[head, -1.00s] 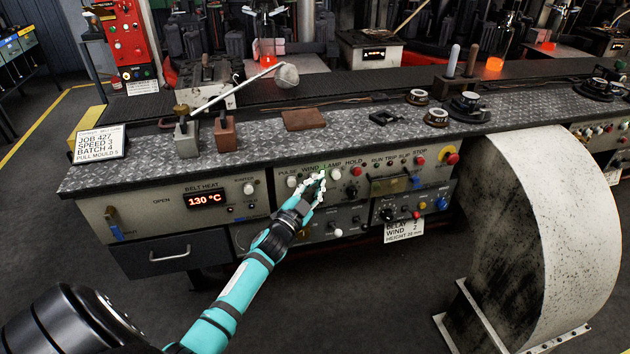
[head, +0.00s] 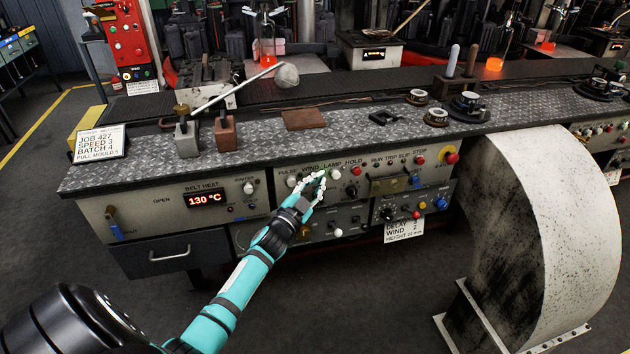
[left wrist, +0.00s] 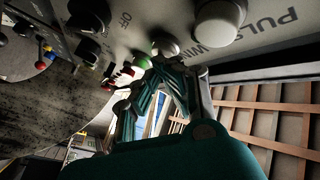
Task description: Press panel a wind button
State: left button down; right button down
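The panel (head: 270,190) on the bench front has a row of buttons labelled PULSE, WIND, LAMP and HOLD. The white PULSE button (head: 292,181) is left of my left gripper (head: 318,179). My gripper's fingertips are in front of the spot under the WIND label and hide the wind button in the head view. In the left wrist view, the pale wind button (left wrist: 166,46) shows beside the WIND lettering, just beyond the fingertips (left wrist: 166,62). The fingers converge and look shut, with nothing held. Whether they touch the button I cannot tell. My right gripper is not in view.
A red HOLD-side button (head: 356,171), a yellow-ringed red stop (head: 451,158) and several knobs sit nearby on the panel. A large curved pale guard (head: 545,230) stands to the right. Moulds and a job card (head: 99,143) are on the bench top.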

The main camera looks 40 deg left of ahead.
pick_arm(q)
jog(key=shift+w+a, duration=0.1)
jog(key=shift+a, duration=0.2)
jog(key=shift+s+d+f, duration=0.1)
jog(key=shift+s+f, duration=0.05)
jog(key=shift+s, duration=0.15)
jog(key=s+d+p, duration=0.2)
jog(key=s+d, duration=0.2)
jog(key=d, duration=0.1)
dwell(0.6)
jog(key=shift+w, duration=0.1)
